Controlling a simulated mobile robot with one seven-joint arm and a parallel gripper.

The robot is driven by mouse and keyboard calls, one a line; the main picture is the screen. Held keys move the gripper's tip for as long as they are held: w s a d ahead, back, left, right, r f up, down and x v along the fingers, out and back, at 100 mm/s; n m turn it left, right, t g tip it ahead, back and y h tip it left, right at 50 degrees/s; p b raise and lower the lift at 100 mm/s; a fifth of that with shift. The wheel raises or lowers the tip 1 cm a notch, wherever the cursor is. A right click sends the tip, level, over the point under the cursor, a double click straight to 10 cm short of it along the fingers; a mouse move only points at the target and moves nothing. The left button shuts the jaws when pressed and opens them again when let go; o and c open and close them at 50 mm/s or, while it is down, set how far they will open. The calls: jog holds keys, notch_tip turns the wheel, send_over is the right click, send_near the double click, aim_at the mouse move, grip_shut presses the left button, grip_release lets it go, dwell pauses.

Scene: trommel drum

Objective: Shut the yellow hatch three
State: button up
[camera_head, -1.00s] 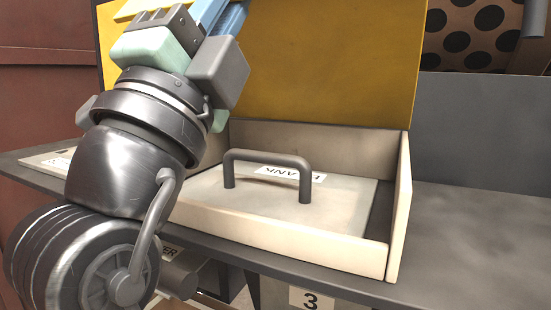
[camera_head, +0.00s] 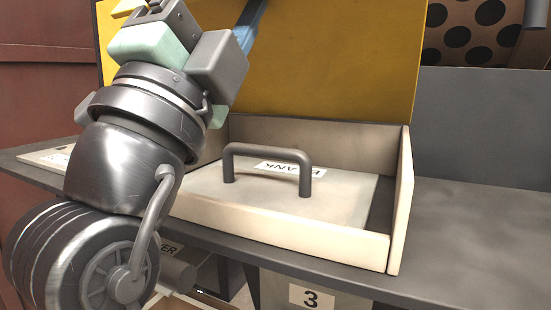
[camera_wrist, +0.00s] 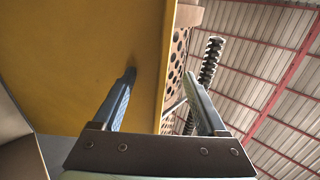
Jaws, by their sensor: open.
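The yellow hatch (camera_head: 330,60) stands raised, roughly upright, behind a shallow cream-coloured box (camera_head: 280,232). A plate marked "3" (camera_head: 311,297) is below the shelf edge. In the wrist view the yellow hatch (camera_wrist: 85,55) fills the left side, with its edge between my fingers. My gripper (camera_wrist: 158,80) is open, with nothing seen held. Its left finger overlaps the hatch in the picture; the right finger is past the edge. Whether either finger touches it, I cannot tell. In the head view, one blue finger shows before the hatch's upper part; the fingertips are out of frame.
A pale panel with a grey bar handle (camera_head: 268,153) and a partly hidden label lies inside the box. The grey shelf (camera_head: 470,235) is clear at right. A reddish wall (camera_head: 45,80) is at left.

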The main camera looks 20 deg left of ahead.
jog(key=shift+s+f, duration=0.1)
jog(key=b+v, duration=0.7)
jog(key=v, duration=0.1)
dwell(0.4)
